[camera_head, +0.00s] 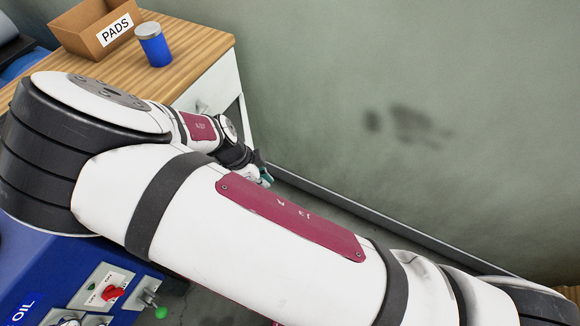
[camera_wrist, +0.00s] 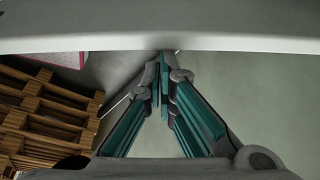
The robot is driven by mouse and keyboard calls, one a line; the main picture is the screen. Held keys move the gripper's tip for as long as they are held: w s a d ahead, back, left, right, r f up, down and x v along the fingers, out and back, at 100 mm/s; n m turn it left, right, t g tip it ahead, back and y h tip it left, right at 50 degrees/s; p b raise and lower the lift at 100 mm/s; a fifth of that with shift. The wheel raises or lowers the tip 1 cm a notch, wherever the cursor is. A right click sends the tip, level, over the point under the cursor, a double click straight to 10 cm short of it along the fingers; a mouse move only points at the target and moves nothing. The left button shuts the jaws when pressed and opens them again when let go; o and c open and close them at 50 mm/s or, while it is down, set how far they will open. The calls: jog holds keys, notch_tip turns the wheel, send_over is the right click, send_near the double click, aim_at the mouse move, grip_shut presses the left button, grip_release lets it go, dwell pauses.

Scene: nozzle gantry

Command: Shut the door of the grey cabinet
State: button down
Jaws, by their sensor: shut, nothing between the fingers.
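The grey cabinet (camera_head: 222,84) with a wooden top stands at the upper left of the head view, its pale front partly hidden behind my arm. How far its door stands open cannot be told there. My gripper (camera_head: 265,178) is low beside the cabinet's right end, small and partly covered by my wrist. In the wrist view my gripper (camera_wrist: 164,60) has its teal fingers together and empty. Its tips reach the lower edge of a pale panel (camera_wrist: 160,28) across the top, which looks like part of the cabinet. Contact cannot be told.
A cardboard box marked PADS (camera_head: 98,28) and a blue canister (camera_head: 154,46) stand on the cabinet top. A blue machine with a red knob (camera_head: 113,292) is at the lower left. Wooden pallets (camera_wrist: 45,115) are stacked left in the wrist view. A green wall (camera_head: 420,90) bounds the right.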

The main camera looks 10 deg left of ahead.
jog(key=s+a+m+b, duration=0.1)
jog(key=s+a+m, duration=0.1)
jog(key=a, duration=0.9)
jog(key=shift+s+g, duration=0.3)
jog(key=shift+s, duration=0.35)
jog(key=shift+a, duration=0.1)
notch_tip(320, 180, up, 10)
jog(key=w+d+r+n+g+y+p, duration=0.1)
jog(key=w+d+r+n+y, duration=0.15)
jog(key=d+r, duration=1)
jog(key=w+d+r+n+g+y, duration=0.1)
jog(key=w+d+r+n+y, duration=0.2)
jog(key=d+r, duration=0.95)
jog(key=s+d+r+n+t, duration=0.1)
jog(key=s+d+r+n, duration=0.2)
jog(key=s+d, duration=0.2)
jog(key=s+d+r+n+t+h+p, duration=0.1)
jog(key=s+d+r+n+t, duration=0.1)
jog(key=s+d, duration=0.4)
jog(key=s+d+r+n+t+h, duration=0.1)
jog(key=s+d+r+n, duration=0.3)
jog(key=d, duration=0.5)
jog(key=shift+s+r+n+t+p, duration=0.15)
jog(key=shift+s+n+t+p, duration=0.25)
jog(key=shift+s+n+t, duration=0.25)
